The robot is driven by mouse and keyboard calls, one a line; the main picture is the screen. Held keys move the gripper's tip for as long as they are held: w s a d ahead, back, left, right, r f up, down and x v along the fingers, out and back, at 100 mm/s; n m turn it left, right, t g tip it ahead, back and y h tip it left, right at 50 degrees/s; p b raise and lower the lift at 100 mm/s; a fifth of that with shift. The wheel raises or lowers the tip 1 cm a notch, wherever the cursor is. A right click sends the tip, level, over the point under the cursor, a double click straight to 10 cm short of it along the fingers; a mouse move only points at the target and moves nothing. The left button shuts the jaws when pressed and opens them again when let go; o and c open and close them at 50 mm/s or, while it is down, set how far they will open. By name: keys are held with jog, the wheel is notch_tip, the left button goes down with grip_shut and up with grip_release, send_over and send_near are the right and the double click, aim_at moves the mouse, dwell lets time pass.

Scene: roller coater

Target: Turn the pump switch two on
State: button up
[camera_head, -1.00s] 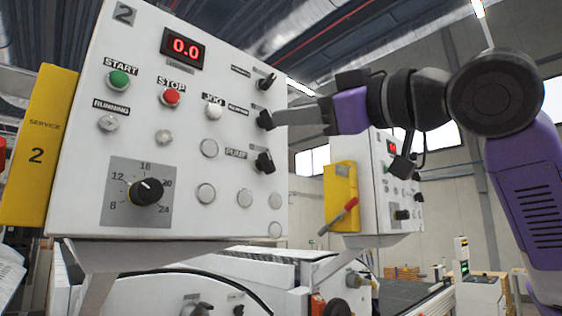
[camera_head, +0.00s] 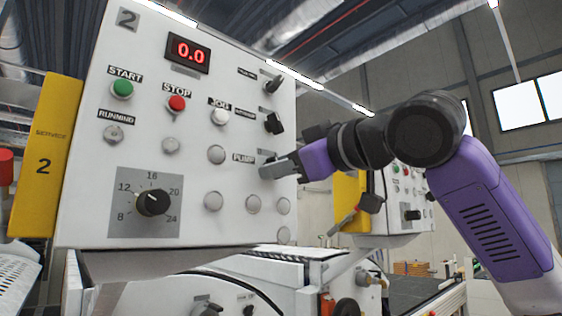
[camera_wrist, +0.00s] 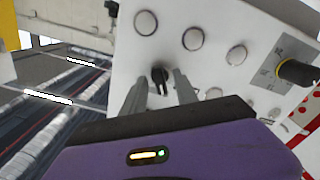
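The control panel (camera_head: 90,190) marked 2 fills the left of the head view. Its pump switch, a black knob beside the PUMP label (camera_head: 243,158), is mostly hidden there behind my gripper (camera_head: 272,170). In the wrist view the black pump switch (camera_wrist: 160,75) shows between my two grey fingertips. The fingers stand apart, one on each side of the knob, with small gaps visible. Whether they touch the knob I cannot tell.
Another black switch (camera_head: 274,123) sits just above the pump switch, with a further one (camera_head: 272,84) higher up. Round buttons, a dial (camera_head: 153,203) and a red display (camera_head: 188,52) are on the panel. A second panel (camera_head: 415,222) stands behind my arm.

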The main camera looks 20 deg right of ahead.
jog(key=shift+c, duration=0.2)
grip_shut()
jog(key=shift+f+m, duration=0.1)
jog(key=shift+m, duration=0.2)
jog(key=shift+w+m, duration=0.1)
jog(key=shift+m, duration=5.5)
jog(key=shift+d, duration=0.1)
